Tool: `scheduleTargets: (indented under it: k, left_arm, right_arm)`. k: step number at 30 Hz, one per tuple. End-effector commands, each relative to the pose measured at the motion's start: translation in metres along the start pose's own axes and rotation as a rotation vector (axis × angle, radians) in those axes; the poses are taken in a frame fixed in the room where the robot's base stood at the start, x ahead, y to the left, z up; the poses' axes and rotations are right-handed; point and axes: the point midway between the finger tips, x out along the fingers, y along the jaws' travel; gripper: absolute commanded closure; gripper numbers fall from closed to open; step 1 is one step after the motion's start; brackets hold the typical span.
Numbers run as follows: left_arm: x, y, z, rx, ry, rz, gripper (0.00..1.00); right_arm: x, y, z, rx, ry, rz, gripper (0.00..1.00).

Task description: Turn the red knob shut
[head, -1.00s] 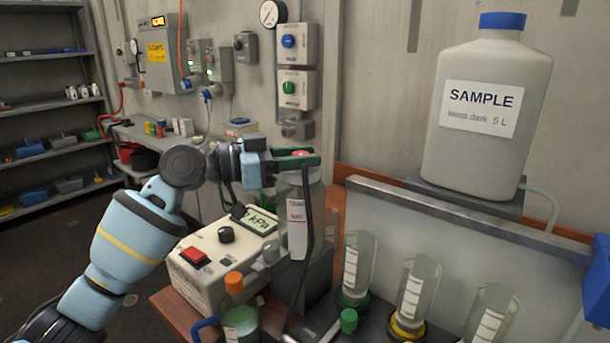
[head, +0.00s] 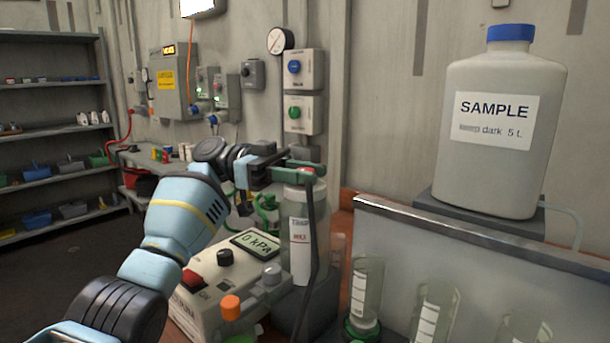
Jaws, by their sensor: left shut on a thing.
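A clear jar (head: 299,238) with a white label and dark red print stands upright beside a white pump box (head: 213,277). A small red knob (head: 308,170) shows at the top of the jar, mostly hidden by my fingers. My left gripper (head: 300,174) reaches in from the left, level with the jar's top, and is shut on the red knob. How far the knob is turned cannot be seen. The box's display (head: 257,243) reads 0 kPa. My right gripper is out of view.
A black hose (head: 314,225) runs down in front of the jar. Clear cylinders (head: 366,290) stand at the front right, before a grey panel (head: 480,250). A large SAMPLE bottle (head: 503,125) stands behind the panel. Wall boxes (head: 304,75) are behind my gripper.

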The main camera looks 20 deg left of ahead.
Motion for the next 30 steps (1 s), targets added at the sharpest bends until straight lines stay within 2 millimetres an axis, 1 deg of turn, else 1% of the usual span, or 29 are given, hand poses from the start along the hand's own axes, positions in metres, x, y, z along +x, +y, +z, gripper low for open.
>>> scheduleTargets:
  k: [12, 29, 30]
  left_arm:
    - [0.0003, 0.0001, 0.0006, 0.0, 0.0, 0.101, 0.94]
    - [0.0007, 0.0003, 0.0012, -0.001, -0.001, 0.118, 0.94]
    - [0.0007, 0.0003, 0.0013, -0.001, -0.001, 0.118, 0.69]
  right_arm:
    - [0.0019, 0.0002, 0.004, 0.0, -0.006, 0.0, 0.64]
    - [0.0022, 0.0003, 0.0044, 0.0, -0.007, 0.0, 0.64]
    - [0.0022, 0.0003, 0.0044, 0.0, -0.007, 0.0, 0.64]
